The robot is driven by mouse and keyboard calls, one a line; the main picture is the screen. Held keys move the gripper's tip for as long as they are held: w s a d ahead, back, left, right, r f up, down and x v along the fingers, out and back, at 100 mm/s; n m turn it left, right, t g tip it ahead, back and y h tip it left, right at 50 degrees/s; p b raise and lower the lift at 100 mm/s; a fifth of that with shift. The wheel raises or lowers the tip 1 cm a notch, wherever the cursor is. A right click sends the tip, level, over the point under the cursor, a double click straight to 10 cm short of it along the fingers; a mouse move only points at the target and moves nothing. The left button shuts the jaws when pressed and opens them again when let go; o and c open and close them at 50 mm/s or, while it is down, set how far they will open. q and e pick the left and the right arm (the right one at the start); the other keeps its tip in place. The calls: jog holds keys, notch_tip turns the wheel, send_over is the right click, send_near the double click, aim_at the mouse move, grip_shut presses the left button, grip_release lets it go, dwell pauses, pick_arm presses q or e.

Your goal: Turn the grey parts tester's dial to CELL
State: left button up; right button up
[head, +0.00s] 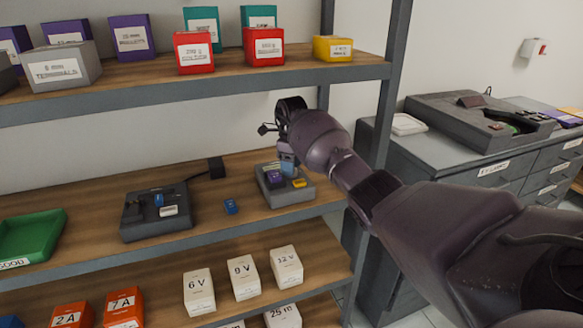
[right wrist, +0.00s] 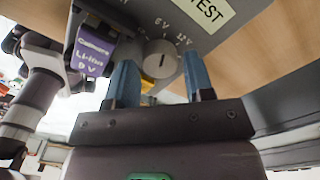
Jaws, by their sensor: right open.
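The grey parts tester (head: 268,196) sits on the middle shelf, at its right end. My right gripper (head: 288,164) reaches down over its back part. In the right wrist view its two blue fingers are open, one on each side of the tester's round light-grey dial (right wrist: 158,58). I cannot tell whether they touch it. The dial has a short dark line, with 6 V and 12 V marks around it. Its CELL mark is not readable. My left gripper is not in view.
A dark device (head: 150,226) and a small blue part (head: 231,207) are to the left on the same shelf (head: 205,232). A green tray (head: 38,232) is further left. The upper shelf (head: 150,84) is above, and its post (head: 390,95) stands near my arm.

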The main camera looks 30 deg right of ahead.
notch_tip(320, 180, up, 6)
jog(key=shift+r, duration=0.25)
dwell(0.4)
